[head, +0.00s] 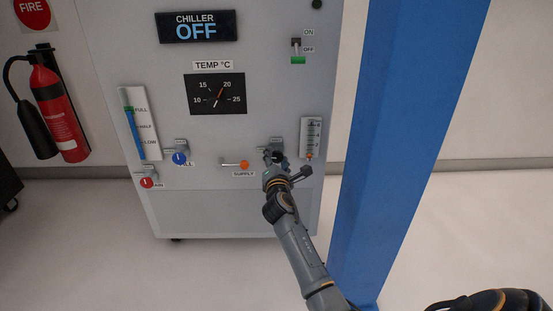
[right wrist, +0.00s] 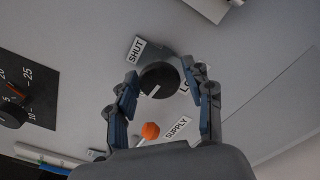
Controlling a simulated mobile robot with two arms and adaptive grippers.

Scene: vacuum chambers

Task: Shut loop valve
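The loop valve's round black knob (right wrist: 160,78) is on the chiller panel, with a white pointer line on its face. In the right wrist view a SHUT label (right wrist: 136,50) is at its upper left, and a partly covered label starting "LO" is at its right. The pointer slants to the lower left, not at SHUT. My right gripper (right wrist: 162,72) has its fingers spread on both sides of the knob; firm contact cannot be made out. In the head view my right gripper (head: 276,157) is at the panel's lower right and covers most of the valve. My left gripper is not in view.
The chiller (head: 270,211) reads OFF. An orange supply valve (head: 244,164) is just left of my gripper, and a small gauge (head: 311,138) is to its right. Blue (head: 180,158) and red (head: 148,183) valves are further left. A blue post (head: 400,130) stands right of my arm.

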